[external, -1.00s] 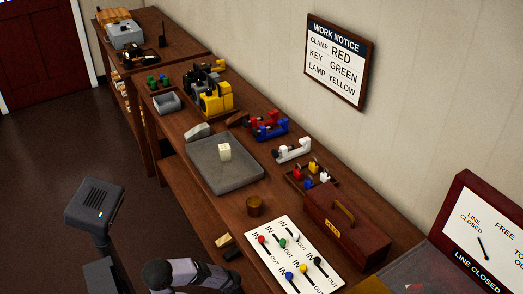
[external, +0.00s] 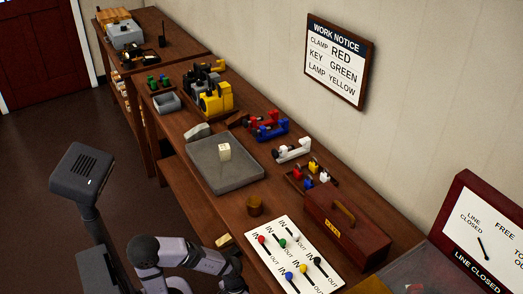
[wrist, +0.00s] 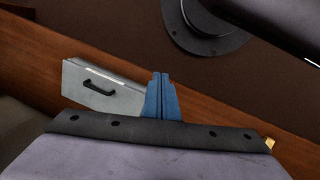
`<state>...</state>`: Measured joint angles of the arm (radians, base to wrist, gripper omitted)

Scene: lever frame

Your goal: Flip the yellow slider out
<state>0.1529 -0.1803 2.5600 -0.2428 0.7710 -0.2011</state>
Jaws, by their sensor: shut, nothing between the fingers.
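The white slider panel (external: 272,258) lies on the bench at the bottom of the external view, with two rows of coloured knobs between IN and OUT labels. The yellow slider (external: 304,268) is in the lower row, between the blue and black knobs, and its knob looks nearer the IN end. My gripper shows in the wrist view as two blue fingers (wrist: 160,96), shut together and empty. In that view they point at the wooden bench, beside a grey box with a black handle (wrist: 92,85). The panel is not visible there. In the external view my arm's end is left of the panel, its fingers not clear.
A round wooden piece (external: 254,206) stands just above the panel. A dark red toolbox (external: 346,230) lies to its right. A gold block (external: 224,240) is at the bench's near edge, beside my arm. A grey tray (external: 222,166) holds a pale block.

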